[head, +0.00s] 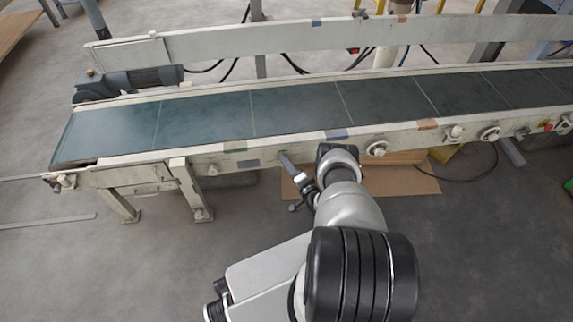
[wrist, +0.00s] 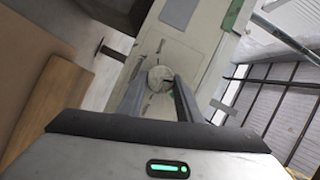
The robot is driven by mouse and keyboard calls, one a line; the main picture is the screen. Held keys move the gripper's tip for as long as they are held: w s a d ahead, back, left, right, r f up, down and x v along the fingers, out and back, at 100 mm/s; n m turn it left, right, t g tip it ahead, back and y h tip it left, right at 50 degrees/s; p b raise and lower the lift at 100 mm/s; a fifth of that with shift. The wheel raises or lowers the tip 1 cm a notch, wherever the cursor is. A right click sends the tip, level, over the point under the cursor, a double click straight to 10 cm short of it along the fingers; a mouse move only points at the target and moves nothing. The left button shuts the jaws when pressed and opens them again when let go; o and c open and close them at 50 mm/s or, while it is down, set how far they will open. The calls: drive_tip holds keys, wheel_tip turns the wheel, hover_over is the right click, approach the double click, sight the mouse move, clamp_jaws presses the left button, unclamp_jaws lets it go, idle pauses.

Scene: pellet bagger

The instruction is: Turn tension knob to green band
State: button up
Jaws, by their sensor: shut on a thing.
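A round, pale, worn knob (wrist: 160,77) sits on the cream side panel of the conveyor in the wrist view. My gripper (wrist: 158,92) is shut on it, with one dark finger on each side. A dark mark shows on the knob near the right finger; its exact pointing is hard to tell. A green band (wrist: 180,11) is on the panel above the knob, apart from it. In the head view my gripper (head: 284,157) reaches the conveyor's front rail, and the held knob cannot be made out there. A green patch (head: 248,163) shows left of the gripper.
The conveyor (head: 205,121) runs across the head view. Other knobs (head: 378,148) and coloured patches, one blue (head: 337,134) and one brown (head: 427,125), line its front rail. Cardboard (head: 400,181) lies on the floor below.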

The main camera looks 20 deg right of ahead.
drive_tip(key=shift+w, duration=0.1)
idle(0.3)
drive_tip(key=o, duration=1)
drive_tip(key=shift+o, duration=0.2)
